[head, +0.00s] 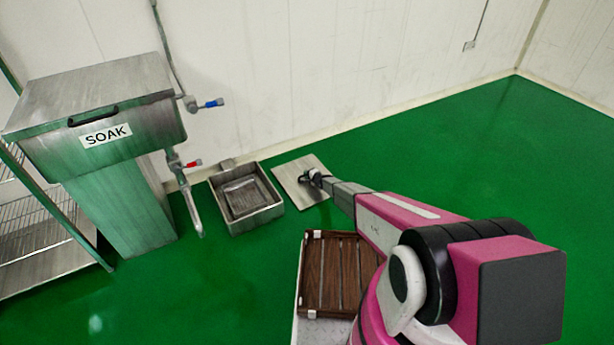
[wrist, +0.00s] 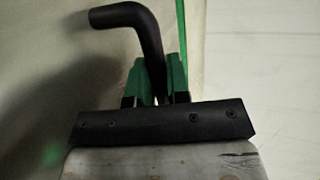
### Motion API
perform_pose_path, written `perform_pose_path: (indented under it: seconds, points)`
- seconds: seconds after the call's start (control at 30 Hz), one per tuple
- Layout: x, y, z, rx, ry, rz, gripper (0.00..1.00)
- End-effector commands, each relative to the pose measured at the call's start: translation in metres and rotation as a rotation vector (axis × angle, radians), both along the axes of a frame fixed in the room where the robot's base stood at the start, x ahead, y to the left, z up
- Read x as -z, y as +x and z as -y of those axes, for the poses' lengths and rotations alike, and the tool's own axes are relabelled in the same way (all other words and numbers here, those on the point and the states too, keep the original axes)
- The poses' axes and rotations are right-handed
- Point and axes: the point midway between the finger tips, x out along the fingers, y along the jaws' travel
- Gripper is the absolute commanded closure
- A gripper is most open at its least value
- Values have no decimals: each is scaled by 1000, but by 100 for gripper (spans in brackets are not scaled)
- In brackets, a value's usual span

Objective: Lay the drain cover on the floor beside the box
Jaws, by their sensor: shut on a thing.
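The drain cover (head: 296,182) is a flat, square, pale metal plate with a black handle. In the head view it is just right of the open metal box (head: 268,214), apart from it, near the wall. It looks level, on or very close to the floor; I cannot tell if it touches. My gripper (head: 314,179) is shut on the handle. In the wrist view the bent black handle (wrist: 130,16) runs between the green fingers of my gripper (wrist: 160,75), and the cover's plain surface (wrist: 40,70) fills the left side.
A steel SOAK tank (head: 100,120) stands at left, with a pipe and valves (head: 195,165) beside the box. A wire rack (head: 40,240) is at the far left. A brown slatted crate (head: 325,275) is in front of the cover. Green floor (head: 450,150) is clear to the right.

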Motion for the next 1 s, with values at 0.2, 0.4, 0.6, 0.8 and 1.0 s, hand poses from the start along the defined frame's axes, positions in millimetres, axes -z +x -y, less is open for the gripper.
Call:
perform_pose_path:
  seconds: [0.2,0.4,0.6,0.8,1.0]
  points:
    - [2,0,0,0,0,0,58]
    - [2,0,0,0,0,0,58]
    - [-1,-2,2,0,-1,-1,58]
    - [-9,-17,16,0,-1,-1,58]
    - [-22,-43,41,2,0,-2,58]
